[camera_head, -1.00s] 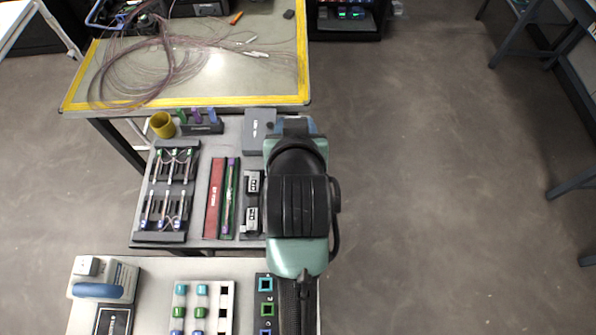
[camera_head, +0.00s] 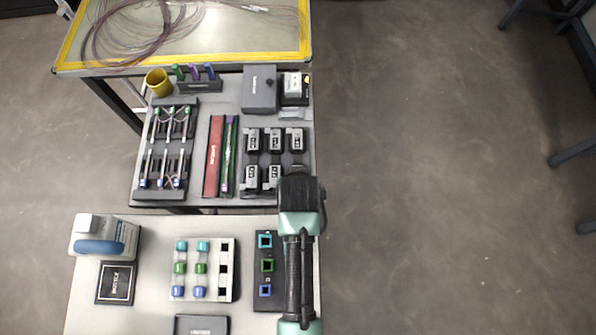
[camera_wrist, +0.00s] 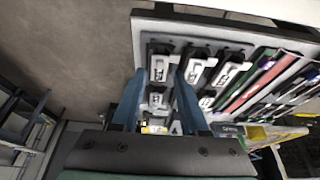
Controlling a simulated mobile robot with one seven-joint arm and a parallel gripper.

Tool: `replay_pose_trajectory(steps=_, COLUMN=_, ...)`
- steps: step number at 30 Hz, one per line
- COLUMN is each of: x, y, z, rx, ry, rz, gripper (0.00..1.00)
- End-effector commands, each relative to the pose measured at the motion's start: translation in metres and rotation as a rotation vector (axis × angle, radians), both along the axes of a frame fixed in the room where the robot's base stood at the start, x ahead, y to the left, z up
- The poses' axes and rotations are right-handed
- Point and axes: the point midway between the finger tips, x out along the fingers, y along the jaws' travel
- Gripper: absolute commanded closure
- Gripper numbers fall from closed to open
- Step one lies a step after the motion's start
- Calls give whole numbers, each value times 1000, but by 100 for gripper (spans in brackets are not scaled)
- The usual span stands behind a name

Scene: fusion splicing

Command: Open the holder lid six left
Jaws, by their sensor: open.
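Several dark holders with pale, marked tops stand in two rows of three on the grey work table; the far right one (camera_head: 296,141) shows in the head view. My arm hides the near right place there. In the wrist view, a holder (camera_wrist: 159,62) at the row's left end shows between my fingers, with another holder (camera_wrist: 156,98) below it. My gripper (camera_wrist: 159,74) is open, its two blue fingers apart on either side of these holders. I cannot tell whether the fingers touch anything. The holder numbers and lid positions are too small to read.
A red case (camera_head: 214,157) and a green-purple strip lie left of the holders. A grey box (camera_head: 260,89) stands behind them. A rack of tools (camera_head: 166,152) is at the left. Open floor lies right of the table.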

Motion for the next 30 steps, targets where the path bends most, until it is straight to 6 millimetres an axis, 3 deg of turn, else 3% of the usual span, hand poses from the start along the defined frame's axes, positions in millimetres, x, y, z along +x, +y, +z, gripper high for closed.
replay_pose_trajectory(steps=6, x=9, y=0, z=-22, rx=0, ry=0, rz=0, gripper=56)
replay_pose_trajectory(steps=18, x=12, y=0, z=-28, rx=0, ry=-1, rz=0, gripper=56)
replay_pose_trajectory(steps=19, x=12, y=0, z=-28, rx=0, ry=-1, rz=0, gripper=58)
replay_pose_trajectory(steps=26, x=12, y=0, z=-28, rx=0, ry=-1, rz=0, gripper=99)
replay_pose_trajectory(steps=30, x=12, y=0, z=-28, rx=0, ry=-1, rz=0, gripper=100)
